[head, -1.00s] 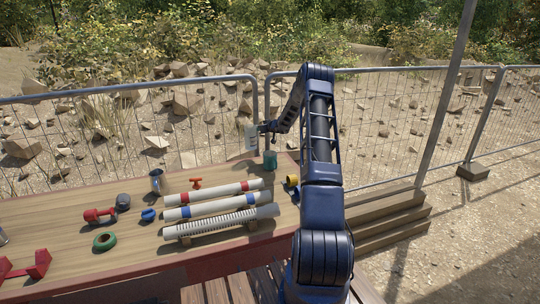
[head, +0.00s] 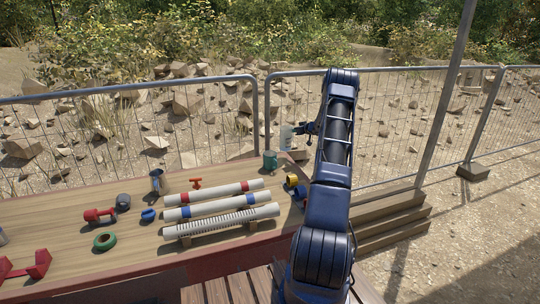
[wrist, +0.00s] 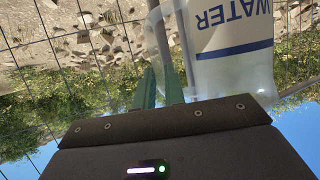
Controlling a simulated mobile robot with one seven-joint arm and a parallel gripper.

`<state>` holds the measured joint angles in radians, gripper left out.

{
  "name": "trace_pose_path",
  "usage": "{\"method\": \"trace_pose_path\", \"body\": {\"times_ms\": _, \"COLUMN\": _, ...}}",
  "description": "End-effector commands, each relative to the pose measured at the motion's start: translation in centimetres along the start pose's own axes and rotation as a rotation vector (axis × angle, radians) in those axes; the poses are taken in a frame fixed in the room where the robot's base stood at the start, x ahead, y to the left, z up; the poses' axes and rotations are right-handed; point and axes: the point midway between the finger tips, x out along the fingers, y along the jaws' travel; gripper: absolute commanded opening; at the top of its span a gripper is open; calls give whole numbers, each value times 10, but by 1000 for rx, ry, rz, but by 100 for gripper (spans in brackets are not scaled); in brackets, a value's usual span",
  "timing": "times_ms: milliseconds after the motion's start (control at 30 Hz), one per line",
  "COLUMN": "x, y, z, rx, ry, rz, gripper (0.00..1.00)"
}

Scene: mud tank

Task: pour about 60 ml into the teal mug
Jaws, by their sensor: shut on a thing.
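The teal mug (head: 270,161) stands upright near the far right corner of the wooden table. My gripper (head: 299,130) is shut on the handle of a pale, translucent water jug (head: 286,137), above and right of the mug. In the wrist view, the jug (wrist: 233,70) shows a blue "WATER" label, and the green fingers (wrist: 160,88) are at its handle. The label and horizon are both inverted there, so the jug looks about upright. The jug is apart from the mug. Its water level and the mug's inside cannot be made out.
Pale pipes (head: 220,211) lie on supports across the table (head: 60,208). A metal pitcher (head: 157,184), red valve (head: 196,183), green tape roll (head: 104,241) and yellow item (head: 291,181) are also there. A mesh fence (head: 220,120) runs behind. Wooden steps (head: 385,225) are at right.

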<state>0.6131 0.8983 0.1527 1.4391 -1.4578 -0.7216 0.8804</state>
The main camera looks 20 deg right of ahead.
Motion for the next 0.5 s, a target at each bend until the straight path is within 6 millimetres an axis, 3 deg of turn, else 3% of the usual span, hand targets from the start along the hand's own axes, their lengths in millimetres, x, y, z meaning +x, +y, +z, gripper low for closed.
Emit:
{"method": "trace_pose_path", "body": {"times_ms": 300, "x": 15, "y": -1, "z": 33, "rx": 4, "ry": -2, "rz": -2, "gripper": 0}}
{"method": "trace_pose_path", "body": {"times_ms": 500, "x": 18, "y": -1, "z": 41, "rx": 1, "ry": 0, "rz": -2, "gripper": 0}}
